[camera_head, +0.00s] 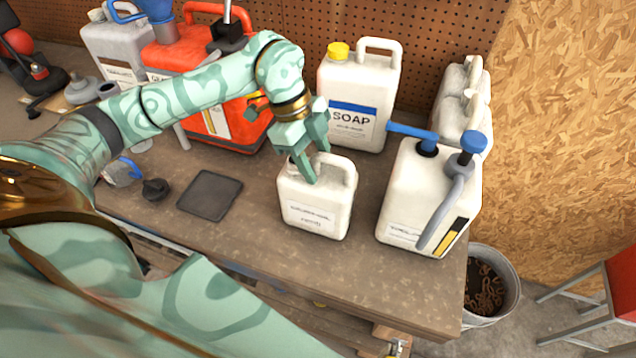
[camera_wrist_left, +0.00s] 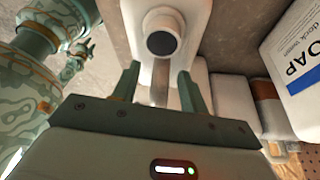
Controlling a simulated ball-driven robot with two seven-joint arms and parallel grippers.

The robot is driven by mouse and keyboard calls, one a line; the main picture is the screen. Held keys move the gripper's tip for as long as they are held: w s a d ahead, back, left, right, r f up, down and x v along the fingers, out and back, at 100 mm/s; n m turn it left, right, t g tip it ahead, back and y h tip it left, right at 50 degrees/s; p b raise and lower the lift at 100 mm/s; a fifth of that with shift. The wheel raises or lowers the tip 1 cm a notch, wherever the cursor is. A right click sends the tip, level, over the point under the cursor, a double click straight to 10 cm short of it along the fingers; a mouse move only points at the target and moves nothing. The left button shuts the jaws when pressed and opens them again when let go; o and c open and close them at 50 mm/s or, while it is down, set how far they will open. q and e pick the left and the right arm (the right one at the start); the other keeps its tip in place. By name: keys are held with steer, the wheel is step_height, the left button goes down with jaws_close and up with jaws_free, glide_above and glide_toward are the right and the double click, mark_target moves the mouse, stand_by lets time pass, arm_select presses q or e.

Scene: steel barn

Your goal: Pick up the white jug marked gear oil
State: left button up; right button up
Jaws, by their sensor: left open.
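A small white jug (camera_head: 316,205) stands upright near the front of the workbench, with a printed label too small to read surely. My left gripper (camera_head: 312,158) is over its top, fingers pointing down at the handle. In the left wrist view the jug (camera_wrist_left: 192,22) shows a dark round cap or opening and a handle. The open fingers of my left gripper (camera_wrist_left: 160,95) lie on either side of the handle, with gaps visible. The gripper hides part of the jug's top in the head view.
A white SOAP jug (camera_head: 357,95) stands behind, and a larger white jug (camera_head: 405,190) with a blue-topped pump stands close right. A red can (camera_head: 225,125) is back left. A dark flat pad (camera_head: 210,194) lies left. A bucket (camera_head: 493,285) stands off the bench's right end.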

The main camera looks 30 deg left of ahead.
arm_select(q)
jaws_close()
steer(key=shift+r, duration=0.1)
stand_by(1.2)
